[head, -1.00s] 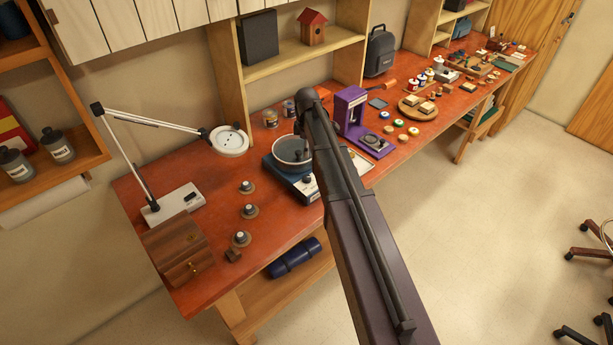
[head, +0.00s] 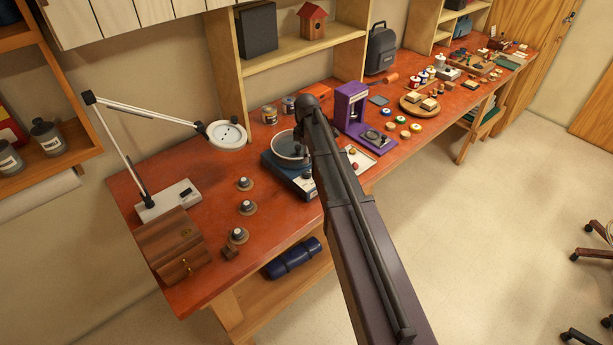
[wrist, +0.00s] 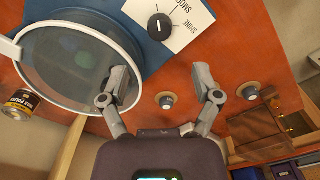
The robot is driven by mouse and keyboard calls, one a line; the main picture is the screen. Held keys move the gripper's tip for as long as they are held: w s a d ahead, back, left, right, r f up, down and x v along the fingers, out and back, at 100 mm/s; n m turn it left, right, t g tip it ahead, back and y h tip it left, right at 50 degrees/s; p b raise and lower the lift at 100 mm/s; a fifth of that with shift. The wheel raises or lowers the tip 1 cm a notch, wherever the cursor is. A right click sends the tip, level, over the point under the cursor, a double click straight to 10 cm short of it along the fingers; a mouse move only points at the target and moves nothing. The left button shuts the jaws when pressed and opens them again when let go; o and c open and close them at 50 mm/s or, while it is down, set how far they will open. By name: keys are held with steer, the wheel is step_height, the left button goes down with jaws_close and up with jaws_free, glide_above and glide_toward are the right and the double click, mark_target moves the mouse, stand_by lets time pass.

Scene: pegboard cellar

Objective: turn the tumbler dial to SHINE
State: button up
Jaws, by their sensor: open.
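The tumbler has a blue base (head: 283,173) and a round, pale-rimmed drum (head: 290,147) on the workbench. In the wrist view its black dial (wrist: 160,27) sits on a white label (wrist: 195,20) reading SHINE and SMOOTH. The dial's white mark runs roughly up and down the picture; I cannot tell which word it points to. My gripper (wrist: 163,84) is open and empty, its two fingers spread wide. In the picture the dial lies above the fingertips, between them and apart from both. In the head view my arm hides the gripper and part of the tumbler.
Several round knobs on discs (head: 247,207) stand left of the tumbler, near a wooden box (head: 175,248) and a white lamp (head: 226,135). A purple device (head: 352,108) stands to the right. The bench between knobs and tumbler is clear.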

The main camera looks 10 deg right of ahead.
mark_target(307, 172)
steer(key=shift+f+b, duration=4)
steer(key=shift+f, duration=0.25)
jaws_close()
